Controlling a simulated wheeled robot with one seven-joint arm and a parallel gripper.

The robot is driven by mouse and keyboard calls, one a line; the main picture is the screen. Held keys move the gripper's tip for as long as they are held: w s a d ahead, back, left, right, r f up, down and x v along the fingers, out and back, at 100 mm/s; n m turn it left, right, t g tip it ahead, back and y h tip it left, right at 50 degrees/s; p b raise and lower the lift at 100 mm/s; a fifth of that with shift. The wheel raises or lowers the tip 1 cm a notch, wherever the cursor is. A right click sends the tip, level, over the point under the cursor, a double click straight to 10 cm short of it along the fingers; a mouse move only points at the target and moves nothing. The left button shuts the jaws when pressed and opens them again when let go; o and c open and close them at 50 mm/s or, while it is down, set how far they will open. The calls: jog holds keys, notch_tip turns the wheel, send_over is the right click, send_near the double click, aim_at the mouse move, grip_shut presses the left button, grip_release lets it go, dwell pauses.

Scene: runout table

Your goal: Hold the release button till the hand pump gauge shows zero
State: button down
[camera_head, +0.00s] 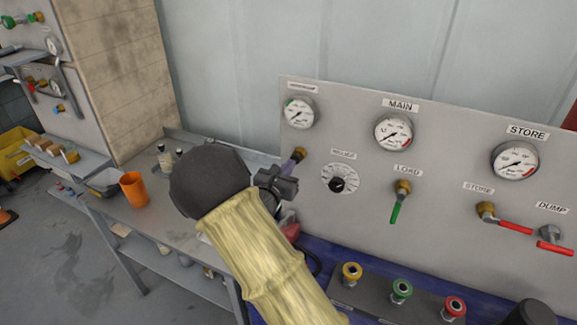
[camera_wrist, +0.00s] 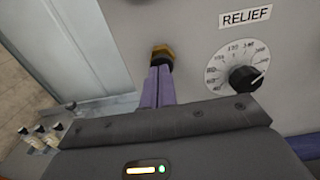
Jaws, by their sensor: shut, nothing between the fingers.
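A small gauge (camera_head: 299,112) sits at the panel's upper left under a label too small to read; its needle reading is unclear. Below it, a brass-collared fitting (camera_head: 299,153) sticks out of the panel. It shows in the wrist view (camera_wrist: 162,49) with a dark centre, left of the relief dial. I cannot tell for sure that it is the release button. My gripper (camera_head: 294,161) has its purple fingers together, empty, tips at the fitting. In the wrist view the fingertips (camera_wrist: 161,70) overlap its lower part; whether they press it is unclear.
The RELIEF dial (camera_head: 339,179) is just right of the fitting. The LOAD valve (camera_head: 401,197), STORE valve (camera_head: 502,221) and DUMP valve (camera_head: 552,243) stick out farther right. An orange cup (camera_head: 134,189) stands on the left bench. Coloured couplings (camera_head: 402,289) stand below the panel.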

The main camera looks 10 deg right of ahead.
jog(key=b+v, duration=0.4)
jog(key=v, duration=0.7)
jog(key=shift+s+a+f, duration=0.1)
jog(key=shift+s+f, duration=0.05)
jog(key=shift+s, duration=0.05)
jog(key=s+d+f+m+g, duration=0.7)
jog(key=s+d+m+g, duration=0.4)
jog(key=s+d, duration=0.1)
jog(key=s+a+m+y, duration=0.2)
jog(key=s+m+y, duration=0.2)
jog(key=m, duration=0.5)
jog(key=s+a+m+g+y, duration=0.1)
jog(key=s+a+m+y, duration=0.2)
jog(key=m+y, duration=0.3)
jog(key=s+m, duration=0.1)
jog(key=m, duration=0.1)
jog(key=shift+s+a+f+m+y, duration=0.2)
jog(key=shift+a+f+m+y, duration=0.1)
jog(key=shift+f+m, duration=0.1)
